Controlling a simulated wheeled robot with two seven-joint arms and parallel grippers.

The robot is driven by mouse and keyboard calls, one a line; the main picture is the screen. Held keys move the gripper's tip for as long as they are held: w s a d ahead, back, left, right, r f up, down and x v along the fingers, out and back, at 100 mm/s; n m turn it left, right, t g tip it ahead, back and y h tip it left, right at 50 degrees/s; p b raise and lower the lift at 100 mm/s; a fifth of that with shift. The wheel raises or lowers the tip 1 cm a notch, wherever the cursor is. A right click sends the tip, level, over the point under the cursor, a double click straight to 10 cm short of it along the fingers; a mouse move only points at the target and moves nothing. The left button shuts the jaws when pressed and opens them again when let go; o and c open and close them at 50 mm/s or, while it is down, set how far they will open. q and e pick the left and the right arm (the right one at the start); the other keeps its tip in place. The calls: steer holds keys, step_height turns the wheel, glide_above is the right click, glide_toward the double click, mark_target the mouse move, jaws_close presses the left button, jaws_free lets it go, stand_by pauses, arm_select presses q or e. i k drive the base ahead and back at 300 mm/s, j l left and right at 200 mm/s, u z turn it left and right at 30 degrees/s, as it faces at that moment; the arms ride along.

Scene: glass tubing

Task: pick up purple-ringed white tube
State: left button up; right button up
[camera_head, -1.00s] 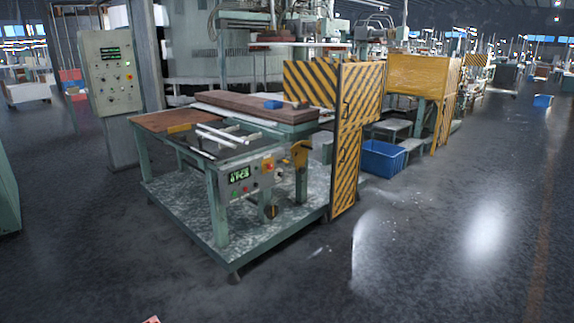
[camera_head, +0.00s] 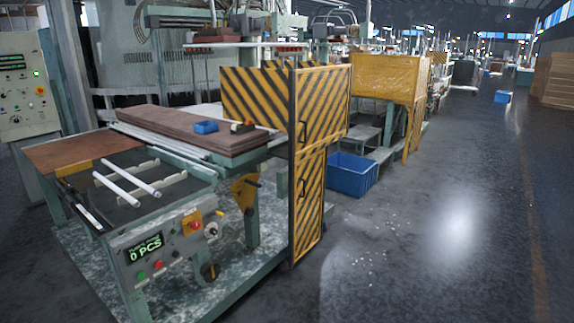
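Two white tubes lie side by side, slanted, on the machine's dark tray (camera_head: 128,213) at the left. One is the left tube (camera_head: 115,189); the other is the right tube (camera_head: 133,179). They rest across pale notched supports (camera_head: 163,190). A purple ring cannot be made out on either tube at this distance. Neither of my grippers shows in the view.
The machine has a control panel (camera_head: 160,248) reading "0 PCS" at its front. A yellow-black striped door (camera_head: 308,160) stands open at its right. A blue crate (camera_head: 352,175) sits on the floor behind it.

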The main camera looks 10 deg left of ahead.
mark_target(157, 194)
steer(key=i+u, duration=0.3)
steer(key=u, duration=0.15)
steer(key=i+l+u, duration=0.1)
steer(key=i+u, duration=0.25)
steer(key=u, duration=0.15)
steer(key=i+l+u, duration=0.25)
steer(key=u, duration=0.4)
steer(key=i+z, duration=0.4)
steer(key=i, duration=0.45)
